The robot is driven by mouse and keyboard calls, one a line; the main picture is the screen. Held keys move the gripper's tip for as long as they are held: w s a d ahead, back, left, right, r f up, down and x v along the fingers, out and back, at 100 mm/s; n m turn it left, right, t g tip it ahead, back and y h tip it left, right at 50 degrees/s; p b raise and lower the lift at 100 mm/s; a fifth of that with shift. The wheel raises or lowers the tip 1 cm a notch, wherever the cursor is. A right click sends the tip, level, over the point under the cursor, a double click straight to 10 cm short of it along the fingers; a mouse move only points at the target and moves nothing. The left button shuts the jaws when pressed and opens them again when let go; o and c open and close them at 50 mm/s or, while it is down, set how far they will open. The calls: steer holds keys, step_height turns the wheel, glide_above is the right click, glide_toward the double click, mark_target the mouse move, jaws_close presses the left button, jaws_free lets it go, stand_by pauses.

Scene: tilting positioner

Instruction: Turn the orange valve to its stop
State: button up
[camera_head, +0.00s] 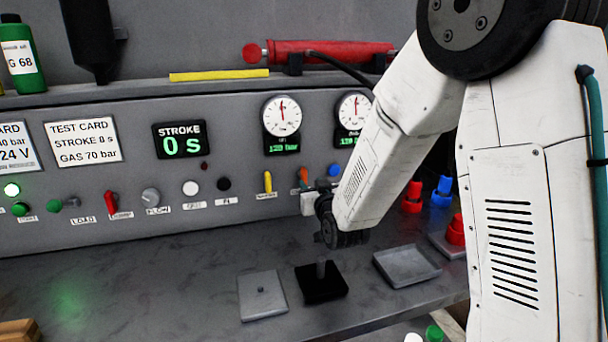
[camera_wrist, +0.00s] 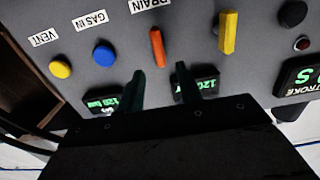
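The orange valve (camera_head: 303,175) is a small lever handle on the grey panel, below the gauges. In the wrist view the orange valve (camera_wrist: 157,47) is upright in the picture, tilted slightly, near a DRAIN label. My gripper (camera_wrist: 160,70) is open, with two dark fingers apart and nothing between them. The handle's lower end in that picture lies in line with the gap, just beyond the fingertips; no contact is visible. In the head view my arm's wrist is in front of the panel just right of the valve, and the fingers are hard to make out.
A yellow valve (camera_head: 268,181) sits left of the orange one, and a blue button (camera_head: 334,170) right of it. A yellow button (camera_wrist: 60,69) shows in the wrist view. Below are a black block with a peg (camera_head: 321,284), a grey plate (camera_head: 262,296) and a tray (camera_head: 406,266).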

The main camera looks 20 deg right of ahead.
mark_target(305, 175)
steer(key=shift+w, duration=0.6)
steer(key=w, duration=0.6)
steer(key=shift+w, duration=0.4)
jaws_close()
